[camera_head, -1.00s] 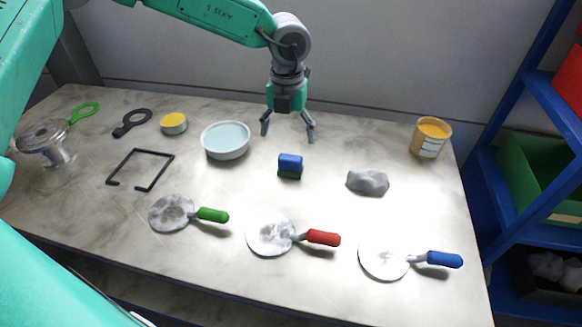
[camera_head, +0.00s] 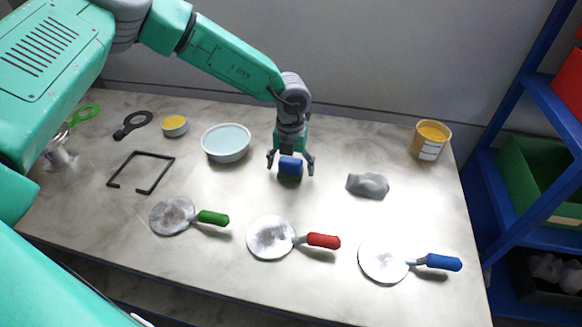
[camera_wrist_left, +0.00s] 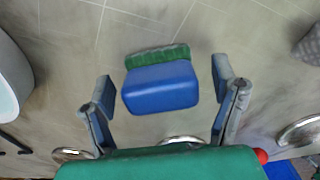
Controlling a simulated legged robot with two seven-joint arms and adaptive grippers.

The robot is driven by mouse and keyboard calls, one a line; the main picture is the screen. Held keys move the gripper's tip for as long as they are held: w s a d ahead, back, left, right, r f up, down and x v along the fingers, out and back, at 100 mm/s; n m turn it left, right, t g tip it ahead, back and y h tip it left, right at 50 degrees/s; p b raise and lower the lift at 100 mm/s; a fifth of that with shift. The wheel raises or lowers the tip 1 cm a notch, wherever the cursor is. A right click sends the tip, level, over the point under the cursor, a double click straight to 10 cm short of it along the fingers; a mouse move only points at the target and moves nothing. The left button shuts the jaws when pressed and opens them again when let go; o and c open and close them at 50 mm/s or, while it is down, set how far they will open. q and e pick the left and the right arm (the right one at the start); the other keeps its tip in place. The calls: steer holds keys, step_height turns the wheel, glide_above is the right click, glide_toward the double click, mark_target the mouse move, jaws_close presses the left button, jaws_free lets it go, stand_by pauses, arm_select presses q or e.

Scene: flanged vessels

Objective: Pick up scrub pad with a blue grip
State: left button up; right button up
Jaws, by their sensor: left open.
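The scrub pad (camera_head: 290,168) has a blue grip on top and a dark green pad below, and sits on the table near its middle. My left gripper (camera_head: 291,171) is open and lowered over it, with one finger on each side. In the left wrist view the scrub pad (camera_wrist_left: 160,84) lies between the two open fingers of the left gripper (camera_wrist_left: 163,85). Gaps show on both sides, wider on the right. My right gripper is not in view.
A pale blue bowl (camera_head: 226,143) stands left of the gripper and a grey lump (camera_head: 368,185) lies to the right. Discs with green (camera_head: 213,218), red (camera_head: 323,241) and blue (camera_head: 443,262) handles lie in front.

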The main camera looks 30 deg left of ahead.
mark_target(290, 160)
arm_select(q)
steer(key=c, duration=1.3)
steer(key=shift+o, duration=0.2)
steer(key=shift+r, duration=0.15)
step_height(290, 160, up, 10)
steer(key=shift+f, duration=0.1)
steer(key=shift+o, duration=0.7)
